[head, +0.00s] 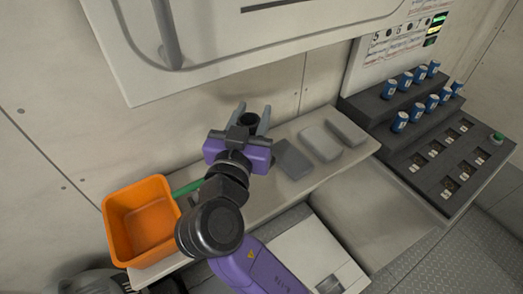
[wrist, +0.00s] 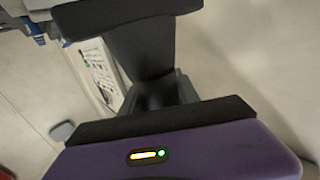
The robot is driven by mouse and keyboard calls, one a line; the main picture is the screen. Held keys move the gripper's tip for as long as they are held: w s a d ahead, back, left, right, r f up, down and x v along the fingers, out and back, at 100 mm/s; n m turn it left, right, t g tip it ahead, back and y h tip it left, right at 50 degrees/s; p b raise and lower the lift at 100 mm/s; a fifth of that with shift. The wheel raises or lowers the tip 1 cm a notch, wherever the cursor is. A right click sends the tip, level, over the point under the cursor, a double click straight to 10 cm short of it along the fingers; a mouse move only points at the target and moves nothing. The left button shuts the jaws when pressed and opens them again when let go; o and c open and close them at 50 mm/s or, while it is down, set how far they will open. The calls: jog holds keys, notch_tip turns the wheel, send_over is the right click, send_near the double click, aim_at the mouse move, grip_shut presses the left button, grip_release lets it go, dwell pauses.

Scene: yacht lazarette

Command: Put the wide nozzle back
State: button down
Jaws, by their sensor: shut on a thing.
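My gripper (head: 252,116) is over the back part of the pale bench, near the wall, with its two grey fingers closed around a dark piece. This piece, which looks like the wide nozzle (head: 249,119), shows as a dark round end between the fingers in the head view. In the wrist view the dark nozzle (wrist: 143,50) spans between the black pads and looks broad. Its lower part is hidden by my gripper. I cannot tell its place of rest from these views.
An orange bin (head: 107,222) stands at the bench's left end, beside a green strip (head: 188,188). Several grey blocks (head: 320,143) lie on the pale bench (head: 262,185) right of my gripper. A dark stepped rack (head: 385,112) with several blue-and-white cylinders stands at right. A white panel (head: 210,45) hangs above.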

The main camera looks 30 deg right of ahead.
notch_tip(320, 180, down, 9)
jog(key=shift+p, duration=0.5)
jog(key=shift+f, duration=0.15)
jog(key=c, duration=0.9)
grip_release()
jog(key=b+v, duration=0.3)
jog(key=v, duration=0.7)
jog(key=shift+s+a, duration=0.25)
jog(key=shift+s+a+r, duration=0.25)
jog(key=shift+s+a, duration=0.2)
jog(key=shift+s, duration=0.05)
